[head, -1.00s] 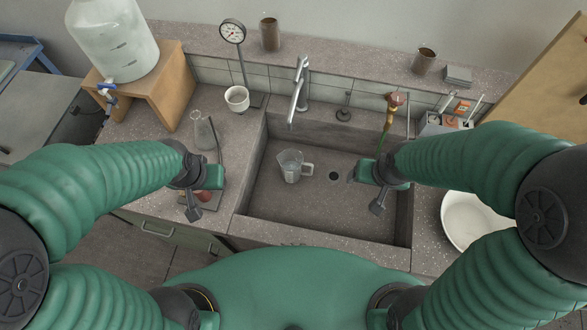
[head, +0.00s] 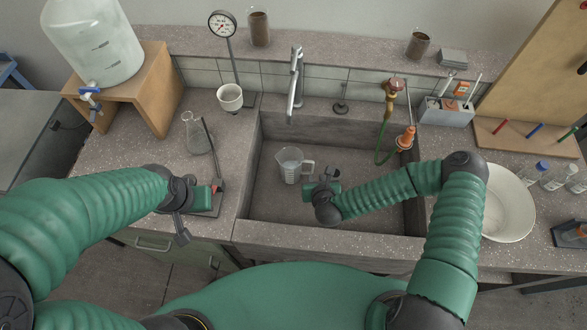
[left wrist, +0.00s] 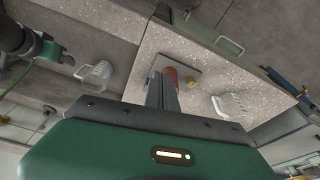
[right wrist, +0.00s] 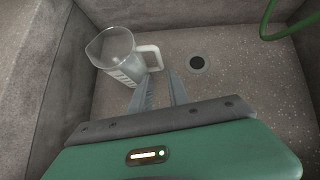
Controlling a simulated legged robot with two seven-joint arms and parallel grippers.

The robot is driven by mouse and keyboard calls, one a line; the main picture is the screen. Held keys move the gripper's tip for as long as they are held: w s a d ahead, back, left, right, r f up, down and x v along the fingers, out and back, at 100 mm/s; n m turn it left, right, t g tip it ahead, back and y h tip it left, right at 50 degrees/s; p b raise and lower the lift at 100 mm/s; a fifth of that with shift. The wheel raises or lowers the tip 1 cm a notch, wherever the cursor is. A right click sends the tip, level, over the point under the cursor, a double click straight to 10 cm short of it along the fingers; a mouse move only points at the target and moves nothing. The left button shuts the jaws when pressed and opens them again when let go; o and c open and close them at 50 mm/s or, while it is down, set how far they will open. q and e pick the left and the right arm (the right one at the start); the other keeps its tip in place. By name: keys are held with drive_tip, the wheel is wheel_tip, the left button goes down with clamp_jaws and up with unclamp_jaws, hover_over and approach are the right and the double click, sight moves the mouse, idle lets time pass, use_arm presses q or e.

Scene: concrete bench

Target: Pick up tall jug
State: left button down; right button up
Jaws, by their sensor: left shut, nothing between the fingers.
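The tall jug (head: 290,167), clear with a handle on its right, stands upright in the sink. In the right wrist view the jug (right wrist: 118,58) is just beyond my fingers, handle towards them. My right gripper (right wrist: 163,88) is open with a gap between its fingers, close to the handle; I cannot tell if they touch it. In the head view my right gripper (head: 329,175) is right of the jug. My left gripper (head: 182,232) is shut and empty at the counter's front edge, left of the sink. The left wrist view also shows the jug (left wrist: 97,72).
The sink walls (head: 246,175) surround the jug. The tap (head: 295,85) stands behind it. A white bowl (head: 515,205) is on the right.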

sight(312, 169)
drive_tip(key=x, duration=0.7)
drive_tip(key=shift+a, duration=0.2)
drive_tip(key=x, duration=0.5)
drive_tip(key=shift+d+f, duration=0.15)
drive_tip(key=shift+d, duration=0.15)
clamp_jaws()
idle(0.5)
